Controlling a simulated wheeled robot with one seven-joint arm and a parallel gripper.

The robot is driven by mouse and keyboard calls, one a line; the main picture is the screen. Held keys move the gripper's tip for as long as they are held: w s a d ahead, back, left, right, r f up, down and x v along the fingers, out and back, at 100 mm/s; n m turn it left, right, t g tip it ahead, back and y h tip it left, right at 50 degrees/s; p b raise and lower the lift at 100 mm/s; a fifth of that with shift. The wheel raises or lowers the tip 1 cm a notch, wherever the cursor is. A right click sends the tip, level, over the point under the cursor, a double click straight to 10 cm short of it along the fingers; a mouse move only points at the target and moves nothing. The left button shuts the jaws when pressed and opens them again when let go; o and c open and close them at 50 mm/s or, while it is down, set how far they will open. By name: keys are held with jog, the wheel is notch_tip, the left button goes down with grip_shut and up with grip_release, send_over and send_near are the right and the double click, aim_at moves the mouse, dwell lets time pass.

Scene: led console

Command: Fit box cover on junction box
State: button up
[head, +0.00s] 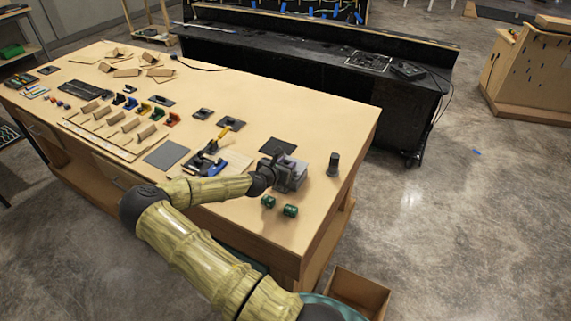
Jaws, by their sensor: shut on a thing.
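The grey junction box (290,182) stands on the wooden workbench near its right end. A grey piece at the top of the box, seemingly the box cover (296,166), is hard to tell apart from it at this size. My gripper (278,160) reaches in from the left at the upper left side of the box. It is shut on what looks like the cover; its fingers and grip are mostly hidden. I cannot tell whether the cover is seated or just above the box.
Two green parts (279,206) lie in front of the box. A dark cylinder (333,164) stands to its right and a black mat (277,146) lies behind. A blue-and-black fixture (206,160) and several small parts lie to the left.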

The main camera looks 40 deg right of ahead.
jog(key=shift+f+b, duration=0.65)
jog(key=shift+f, duration=0.25)
dwell(0.9)
jog(key=o, duration=1.1)
jog(key=b+v, duration=0.4)
jog(key=v, duration=1.3)
jog(key=shift+s+a, duration=0.15)
jog(key=shift+a, duration=0.05)
